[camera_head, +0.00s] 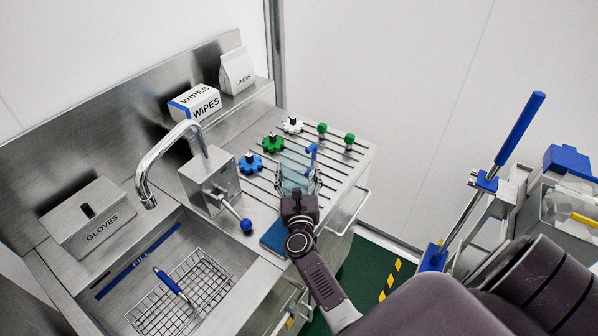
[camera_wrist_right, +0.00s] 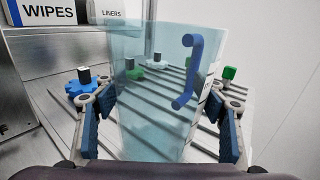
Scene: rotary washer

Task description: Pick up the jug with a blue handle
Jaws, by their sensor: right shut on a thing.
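The clear bluish jug (camera_head: 294,177) with a blue handle (camera_head: 311,157) stands on the slatted drainboard in the head view. My right gripper (camera_head: 299,187) is around its body. In the right wrist view the jug (camera_wrist_right: 150,110) fills the middle, between the two finger pads of my right gripper (camera_wrist_right: 160,135), with its blue handle (camera_wrist_right: 188,70) on the far right side. The gripper is shut on the jug's body. The jug looks upright; I cannot tell whether its base touches the slats. My left gripper is not in view.
Blue (camera_head: 250,163), green (camera_head: 273,142) and white (camera_head: 293,125) knob-like parts lie on the drainboard behind the jug, with green-topped pieces (camera_head: 349,139) to the right. A tap (camera_head: 163,160), a sink basket (camera_head: 180,295) and a blue-knobbed lever (camera_head: 245,225) are left.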

